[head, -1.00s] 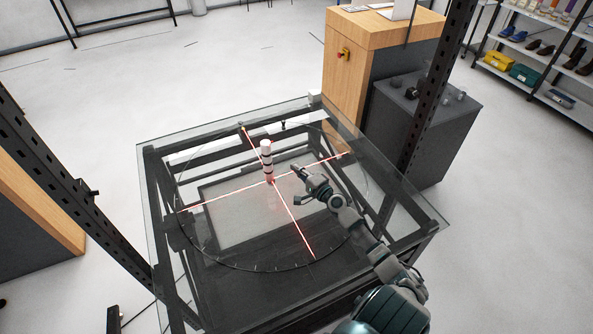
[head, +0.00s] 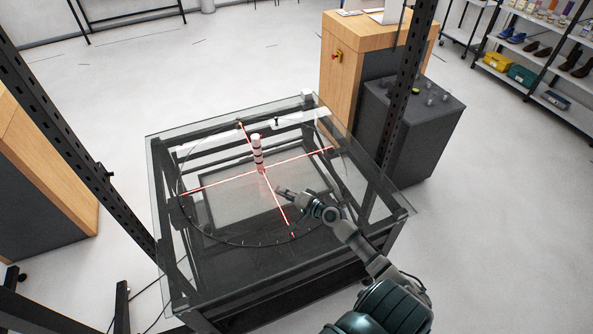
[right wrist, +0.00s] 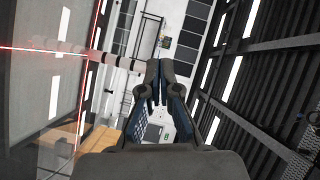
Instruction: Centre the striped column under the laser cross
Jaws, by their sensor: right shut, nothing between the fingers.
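The striped column (head: 257,150), white with dark bands, stands upright on the glass turntable (head: 215,222). Its base is at or very close to the crossing of the red laser lines (head: 215,184); I cannot tell the exact offset. In the right wrist view the column (right wrist: 112,60) lies sideways across the upper left, with a red line (right wrist: 40,48) along it. My right gripper (head: 281,191) is shut and empty, in front and to the right of the column, apart from it. Its fingers meet in the right wrist view (right wrist: 155,82). My left gripper is not in view.
Dark perforated posts (head: 402,90) rise at the right and left (head: 85,150) of the glass table. A wooden counter (head: 345,65) and a dark cabinet (head: 405,125) stand behind it at the right. The glass around the column is otherwise clear.

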